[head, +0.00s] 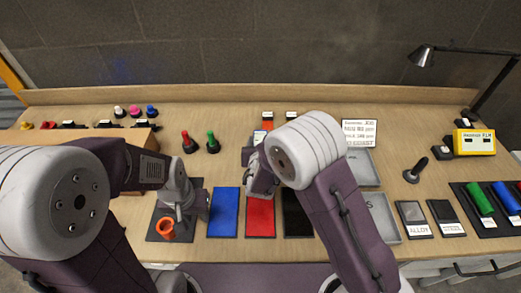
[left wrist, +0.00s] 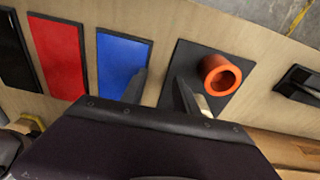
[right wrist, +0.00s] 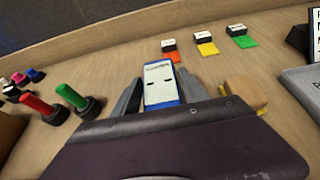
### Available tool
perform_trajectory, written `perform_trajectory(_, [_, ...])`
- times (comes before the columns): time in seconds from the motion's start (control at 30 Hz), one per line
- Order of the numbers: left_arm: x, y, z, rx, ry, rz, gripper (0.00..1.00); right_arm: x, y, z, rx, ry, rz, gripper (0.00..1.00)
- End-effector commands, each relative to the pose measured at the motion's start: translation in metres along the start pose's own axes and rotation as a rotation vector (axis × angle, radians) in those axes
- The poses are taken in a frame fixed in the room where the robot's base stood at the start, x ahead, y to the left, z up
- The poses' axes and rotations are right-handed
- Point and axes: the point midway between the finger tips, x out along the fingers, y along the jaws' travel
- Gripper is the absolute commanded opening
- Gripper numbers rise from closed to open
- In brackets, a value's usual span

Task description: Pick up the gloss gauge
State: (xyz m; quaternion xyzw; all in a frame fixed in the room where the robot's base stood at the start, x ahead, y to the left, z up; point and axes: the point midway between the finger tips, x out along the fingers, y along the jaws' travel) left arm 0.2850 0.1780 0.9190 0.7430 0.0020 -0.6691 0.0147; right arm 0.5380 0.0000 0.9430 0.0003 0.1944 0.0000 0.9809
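A small blue device with a white labelled face (right wrist: 160,84), which I take for the gloss gauge, stands between the fingers of my right gripper (right wrist: 160,92) in the right wrist view. The fingers are apart, one on each side of it; whether they touch it I cannot tell. In the head view the gauge (head: 259,136) shows just beyond my right gripper (head: 251,158), partly hidden by the arm.
Blue (head: 223,212), red (head: 260,216) and black (head: 297,215) panels lie in front. Red (head: 187,141) and green (head: 212,142) handled tools stand left of the right gripper. A wooden block (right wrist: 245,94) is close to its right finger. A yellow meter (head: 474,142) stands far right.

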Motion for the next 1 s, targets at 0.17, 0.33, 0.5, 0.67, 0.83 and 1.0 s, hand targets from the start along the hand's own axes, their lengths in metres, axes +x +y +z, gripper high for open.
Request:
perform_trajectory(0.17, [0.000,0.000,0.000,0.000,0.000,0.000,0.36,0.000,0.000,0.000,0.000,0.000,0.000,0.00])
perform_trajectory(0.33, [0.000,0.000,0.000,0.000,0.000,0.000,0.36,0.000,0.000,0.000,0.000,-0.001,0.000,0.00])
perform_trajectory(0.5, [-0.001,0.000,0.000,0.000,0.000,0.000,0.36,-0.002,0.000,0.005,0.000,-0.001,0.000,0.00])
perform_trajectory(0.67, [-0.004,0.000,-0.001,0.000,0.000,0.000,0.36,-0.014,0.000,0.035,0.005,-0.007,0.002,0.00])
perform_trajectory(0.83, [-0.013,0.000,-0.001,0.000,0.000,0.000,0.36,-0.037,0.000,0.092,0.007,-0.009,0.002,0.00])
perform_trajectory(1.0, [-0.023,0.000,-0.002,0.000,0.000,0.000,0.36,-0.057,0.000,0.137,0.005,-0.006,0.002,0.00])
